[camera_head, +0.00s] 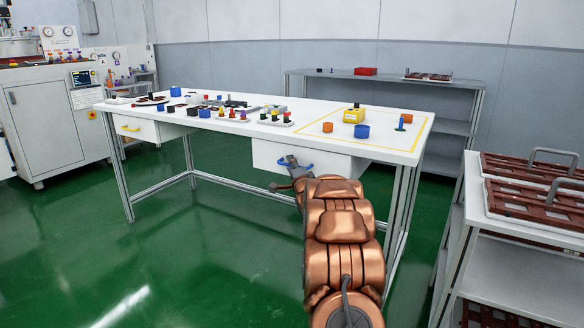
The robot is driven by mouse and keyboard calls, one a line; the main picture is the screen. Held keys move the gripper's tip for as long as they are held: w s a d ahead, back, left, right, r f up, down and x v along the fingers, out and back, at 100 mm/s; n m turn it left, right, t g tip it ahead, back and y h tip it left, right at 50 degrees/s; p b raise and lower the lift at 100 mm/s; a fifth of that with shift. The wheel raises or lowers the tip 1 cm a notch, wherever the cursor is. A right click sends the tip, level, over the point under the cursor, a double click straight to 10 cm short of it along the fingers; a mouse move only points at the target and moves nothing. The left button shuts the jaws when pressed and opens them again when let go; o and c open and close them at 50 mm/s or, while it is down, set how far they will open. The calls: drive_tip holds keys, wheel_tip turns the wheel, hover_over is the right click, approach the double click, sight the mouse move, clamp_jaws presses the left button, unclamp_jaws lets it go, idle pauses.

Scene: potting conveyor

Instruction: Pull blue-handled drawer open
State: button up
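The white drawer (338,166) with the blue handle (309,168) sits under the right half of the white worktable (220,120). Its front appears close beneath the tabletop edge, with no clear gap showing. My gripper (290,163) is at the blue handle, in front of the drawer face. The gripper covers the middle of the handle. Whether the fingers are closed around the handle or only beside it is too small to tell.
Another drawer with a yellow handle (130,128) is under the table's left end. Small coloured parts and a yellow block (354,115) stand on the tabletop. A rack with brown trays (535,205) stands at right. Green floor (200,250) is clear at front left.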

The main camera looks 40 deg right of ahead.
drive_tip(key=shift+c, duration=0.2)
clamp_jaws()
idle(0.5)
